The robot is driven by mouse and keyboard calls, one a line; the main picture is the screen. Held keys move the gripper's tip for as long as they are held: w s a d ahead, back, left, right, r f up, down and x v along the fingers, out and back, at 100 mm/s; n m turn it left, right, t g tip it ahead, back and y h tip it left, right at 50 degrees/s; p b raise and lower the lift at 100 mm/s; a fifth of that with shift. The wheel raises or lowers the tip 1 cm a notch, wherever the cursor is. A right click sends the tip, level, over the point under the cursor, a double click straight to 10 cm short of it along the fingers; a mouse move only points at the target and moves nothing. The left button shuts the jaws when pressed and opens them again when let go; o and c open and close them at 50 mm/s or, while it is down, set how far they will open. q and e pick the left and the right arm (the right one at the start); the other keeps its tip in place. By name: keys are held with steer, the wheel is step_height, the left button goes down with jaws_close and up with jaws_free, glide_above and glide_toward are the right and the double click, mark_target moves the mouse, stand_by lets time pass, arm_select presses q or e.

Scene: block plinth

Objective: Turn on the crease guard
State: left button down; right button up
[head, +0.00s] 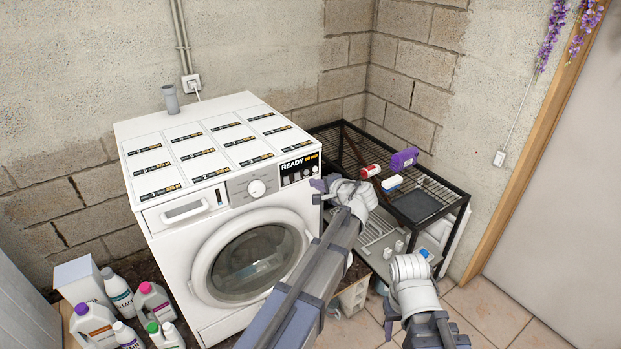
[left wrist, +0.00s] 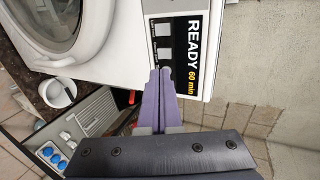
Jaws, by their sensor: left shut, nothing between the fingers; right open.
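The white washing machine (head: 222,190) faces me with its round door shut. Its black display panel (head: 300,166) reads "READY 60 min" and also shows in the left wrist view (left wrist: 178,45), with a column of small square buttons (left wrist: 163,38). I cannot read which one is the crease guard. My left gripper (head: 318,185) is shut and empty, just in front of the panel's lower right part. In the left wrist view its fingertips (left wrist: 160,73) are at the lower end of the button column; touching or apart, I cannot tell. My right gripper (head: 388,319) is open, low and right of the machine.
A black wire rack (head: 440,183) at the right holds a purple box (head: 404,159) and a red-and-white roll (head: 370,171). Tiled floor (head: 490,315) is free at the lower right.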

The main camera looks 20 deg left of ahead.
arm_select(q)
steer(key=p+v, duration=0.2)
steer(key=v, duration=0.4)
arm_select(e)
step_height(320, 180, up, 2)
steer(key=shift+r, duration=0.25)
arm_select(q)
steer(key=shift+d, duration=0.15)
steer(key=shift+s+d+f+b, duration=0.1)
steer(key=shift+s+f+b, duration=0.05)
steer(key=shift+f+b, duration=0.65)
arm_select(e)
steer(key=shift+f, duration=0.75)
